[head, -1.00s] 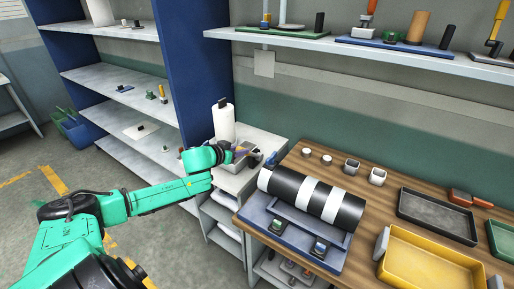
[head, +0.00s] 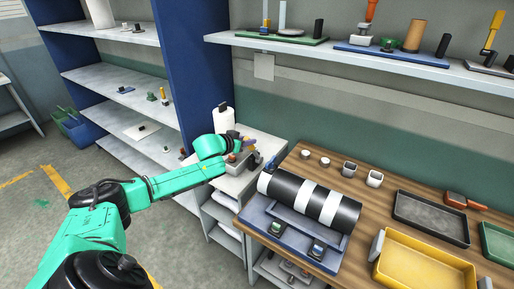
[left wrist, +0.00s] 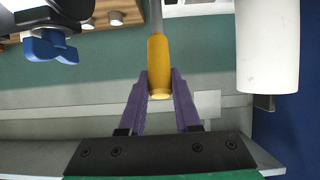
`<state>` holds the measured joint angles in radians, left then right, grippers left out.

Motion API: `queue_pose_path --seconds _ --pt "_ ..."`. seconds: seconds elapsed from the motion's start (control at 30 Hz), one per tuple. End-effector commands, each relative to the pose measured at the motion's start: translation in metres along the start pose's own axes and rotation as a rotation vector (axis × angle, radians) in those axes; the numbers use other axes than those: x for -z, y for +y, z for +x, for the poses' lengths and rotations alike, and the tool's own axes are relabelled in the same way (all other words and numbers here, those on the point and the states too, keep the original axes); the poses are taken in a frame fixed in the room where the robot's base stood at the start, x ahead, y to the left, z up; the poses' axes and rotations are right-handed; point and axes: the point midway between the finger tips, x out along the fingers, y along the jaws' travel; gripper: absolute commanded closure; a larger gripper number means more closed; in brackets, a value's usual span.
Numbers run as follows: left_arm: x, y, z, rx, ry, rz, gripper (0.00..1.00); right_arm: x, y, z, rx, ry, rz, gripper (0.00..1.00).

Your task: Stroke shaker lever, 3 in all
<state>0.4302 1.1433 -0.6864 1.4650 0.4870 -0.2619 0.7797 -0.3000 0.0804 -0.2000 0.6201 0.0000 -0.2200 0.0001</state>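The shaker lever ends in a yellow handle (left wrist: 158,62) on a grey rod, seen in the left wrist view. My left gripper's purple fingers (left wrist: 159,82) lie one on each side of this handle and appear closed against it. In the head view my left gripper (head: 245,140) is above the grey shaker unit (head: 246,160) on a pale cabinet. There the lever is too small and covered to make out clearly. My right gripper is in neither view.
A white roll (head: 224,119) stands close beside the left gripper. A blue knob (left wrist: 50,45) is on its other side. To the right a wooden bench (head: 330,172) holds a black-and-white drum (head: 312,198) and a yellow tray (head: 425,268). Blue shelving (head: 186,65) rises behind left.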

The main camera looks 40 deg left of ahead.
Motion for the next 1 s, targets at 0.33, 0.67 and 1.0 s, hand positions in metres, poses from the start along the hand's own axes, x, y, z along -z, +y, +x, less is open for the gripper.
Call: queue_pose_path --seconds 0.33,0.67,1.0 --pt "-0.001 -0.001 0.0 0.001 -0.001 0.001 0.34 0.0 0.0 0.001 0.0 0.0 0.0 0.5" --pt "-0.003 -0.002 -0.032 0.003 -0.008 0.002 0.34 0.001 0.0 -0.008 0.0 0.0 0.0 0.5" --pt "0.001 0.001 -0.07 0.0 -0.006 -0.001 0.34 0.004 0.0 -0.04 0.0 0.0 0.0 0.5"
